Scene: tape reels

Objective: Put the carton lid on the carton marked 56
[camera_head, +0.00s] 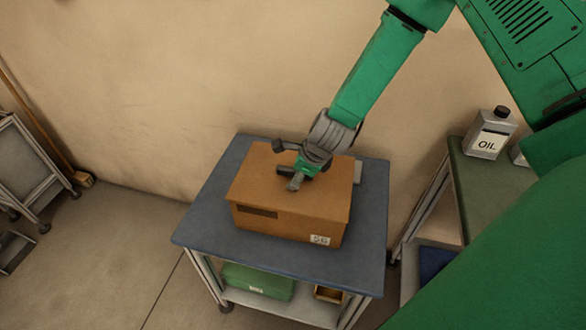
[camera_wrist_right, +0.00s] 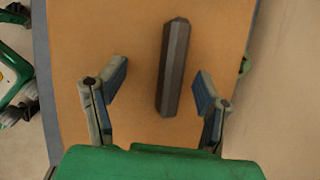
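The brown carton (camera_head: 285,227) marked 56 stands on a blue-topped cart, its label at the lower right of its front. A flat brown carton lid (camera_head: 250,180) lies over its top and looks roughly aligned with the edges; I cannot tell whether it is fully seated. In the right wrist view the lid (camera_wrist_right: 110,25) has a dark bar handle (camera_wrist_right: 174,65). My right gripper (camera_head: 286,166) is above the lid. Its fingers are open on either side of the handle, with gaps on both sides in the wrist view (camera_wrist_right: 162,82).
The blue cart top (camera_head: 210,220) has free room around the carton, and a grey piece (camera_head: 358,171) shows behind it. A green bin (camera_head: 258,280) sits on the lower shelf. An oil can (camera_head: 491,135) stands on a green-topped table at right. The wall is close behind.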

